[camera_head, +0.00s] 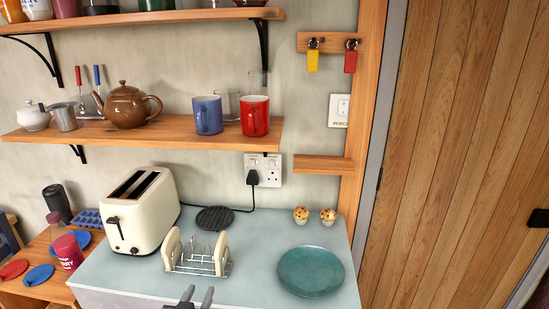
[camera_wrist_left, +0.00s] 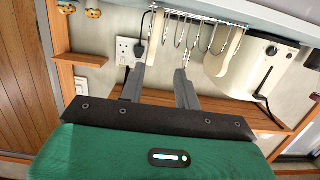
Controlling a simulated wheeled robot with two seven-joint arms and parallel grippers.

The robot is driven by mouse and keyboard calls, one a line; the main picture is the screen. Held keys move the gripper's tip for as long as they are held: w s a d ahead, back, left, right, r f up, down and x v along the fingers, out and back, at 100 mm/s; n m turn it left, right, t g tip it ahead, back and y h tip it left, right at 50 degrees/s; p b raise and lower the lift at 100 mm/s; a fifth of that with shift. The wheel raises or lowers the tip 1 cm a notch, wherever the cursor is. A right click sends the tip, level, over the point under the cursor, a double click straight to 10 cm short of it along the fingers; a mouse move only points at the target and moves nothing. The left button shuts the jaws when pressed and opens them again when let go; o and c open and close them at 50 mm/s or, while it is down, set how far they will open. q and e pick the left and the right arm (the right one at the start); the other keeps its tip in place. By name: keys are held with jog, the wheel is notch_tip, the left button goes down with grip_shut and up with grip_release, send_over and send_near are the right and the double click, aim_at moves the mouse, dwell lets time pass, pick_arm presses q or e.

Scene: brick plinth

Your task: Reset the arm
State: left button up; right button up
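My left gripper (camera_head: 198,293) shows at the bottom edge of the head view, at the front of the pale blue counter (camera_head: 115,270). Its two dark fingers are apart with nothing between them. In the left wrist view my left gripper (camera_wrist_left: 160,82) also shows open and empty. In the head view it is in front of a wire toast rack (camera_head: 200,265), with a visible gap. The rack holds two cream slices, one near each end; it also shows in the left wrist view (camera_wrist_left: 205,25). My right gripper is in neither view.
A cream toaster (camera_head: 140,220) stands behind the rack at left. A teal plate (camera_head: 310,271) and two muffins (camera_head: 301,215) are at right. A wooden shelf (camera_head: 150,135) holds a brown teapot (camera_head: 126,107), a blue mug (camera_head: 208,115) and a red mug (camera_head: 255,116).

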pick_arm(q)
jog(key=s+a+f+m+g, duration=0.1)
jog(key=s+f+g, duration=0.55)
jog(key=s, duration=0.65)
jog(key=s+a+f+m+g, duration=0.1)
jog(key=s+a+f+g, duration=0.1)
jog(key=s+f+g, duration=0.75)
jog(key=s+f+t, duration=0.1)
jog(key=s+f, duration=0.1)
jog(key=f, duration=1.3)
jog(key=s+f+t, duration=0.1)
jog(key=s+f, duration=0.1)
jog(key=f, duration=1.4)
jog(key=s+a+f+g, duration=0.1)
jog(key=s+a+f, duration=0.2)
jog(key=s+f, duration=1.5)
jog(key=shift+s, duration=0.15)
jog(key=shift+o, duration=0.4)
